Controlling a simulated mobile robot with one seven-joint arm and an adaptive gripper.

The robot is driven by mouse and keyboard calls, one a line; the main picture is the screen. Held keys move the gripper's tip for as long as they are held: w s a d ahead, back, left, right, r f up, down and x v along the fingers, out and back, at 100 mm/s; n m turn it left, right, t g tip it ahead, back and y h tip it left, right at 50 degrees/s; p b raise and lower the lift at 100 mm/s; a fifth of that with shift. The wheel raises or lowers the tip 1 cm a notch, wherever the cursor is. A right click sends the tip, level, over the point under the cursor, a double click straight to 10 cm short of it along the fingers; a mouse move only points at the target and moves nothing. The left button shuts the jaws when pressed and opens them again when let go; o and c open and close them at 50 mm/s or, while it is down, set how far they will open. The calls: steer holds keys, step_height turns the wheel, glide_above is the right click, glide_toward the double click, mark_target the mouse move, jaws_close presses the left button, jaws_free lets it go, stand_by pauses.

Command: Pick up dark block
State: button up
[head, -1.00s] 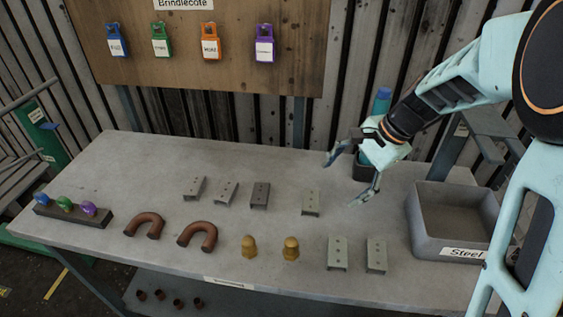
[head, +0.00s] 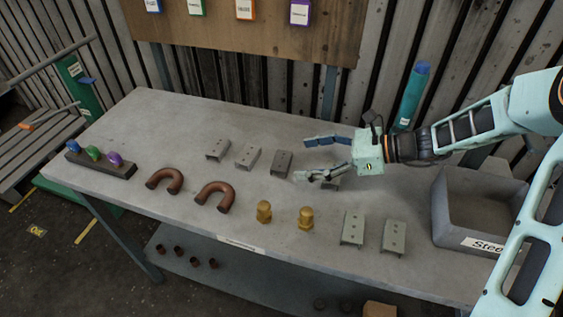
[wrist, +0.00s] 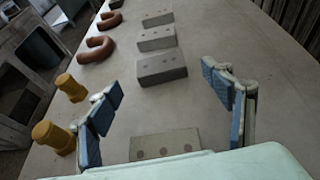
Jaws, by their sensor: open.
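The dark block (head: 282,164), a dark grey piece with holes in its top, lies on the bench at the right end of a row with two lighter grey blocks. It also shows in the wrist view (wrist: 161,70), beyond my fingertips. My gripper (head: 306,160) is open and empty, just right of the dark block and above the bench, with its fingers pointing left toward it. In the wrist view my gripper's two fingers (wrist: 165,97) are spread wide. A lighter grey block (head: 331,184) lies under my gripper, partly hidden by it.
Two grey-green blocks (head: 373,231) and two brass fittings (head: 285,215) lie nearer the front edge. Two copper U-bends (head: 190,187) are at left. A grey bin (head: 480,215) labelled Steel stands at right. A blue-green bottle (head: 412,95) stands behind my wrist.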

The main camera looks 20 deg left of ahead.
mark_target(284, 160)
steer(key=x, duration=0.5)
steer(key=shift+s+a+f, duration=0.1)
steer(key=shift+a+f, duration=0.05)
steer(key=shift+a, duration=0.2)
steer(key=shift+c, duration=0.3)
steer(key=c, duration=1.3)
